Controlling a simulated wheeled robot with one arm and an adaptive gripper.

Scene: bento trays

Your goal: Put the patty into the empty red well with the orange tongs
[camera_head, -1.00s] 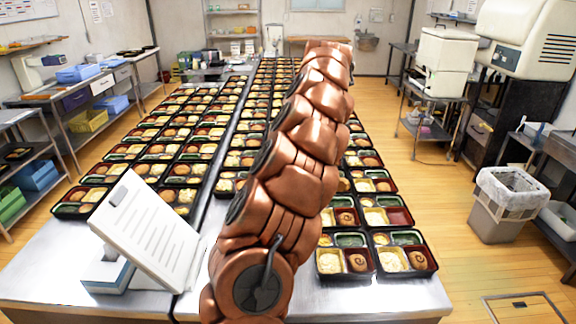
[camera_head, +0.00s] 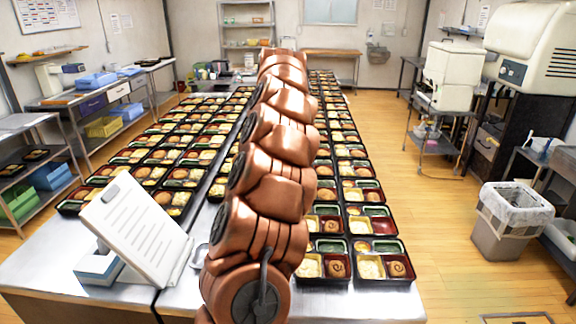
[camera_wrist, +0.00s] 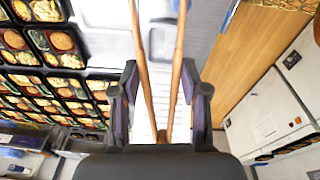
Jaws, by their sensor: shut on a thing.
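The orange tongs (camera_wrist: 142,70) show in the wrist view as two long wooden-orange arms. My gripper (camera_wrist: 160,105) is shut on them, and the arms point away from it with a gap between them. The tongs' tips run out at the top of the view, so I cannot see whether they hold anything. In the head view my arm hides my gripper. An empty red well (camera_head: 384,226) shows in a black tray near the front right. Brown round patties (camera_head: 361,226) sit in several trays; I cannot tell a loose patty apart.
Rows of filled trays (camera_head: 370,285) cover the long tables. A white board with lines (camera_head: 135,230) and a blue-and-white box (camera_head: 98,268) stand at the front left. A small metal dish (camera_head: 199,256) lies beside my arm. A waste bin (camera_head: 512,220) stands right.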

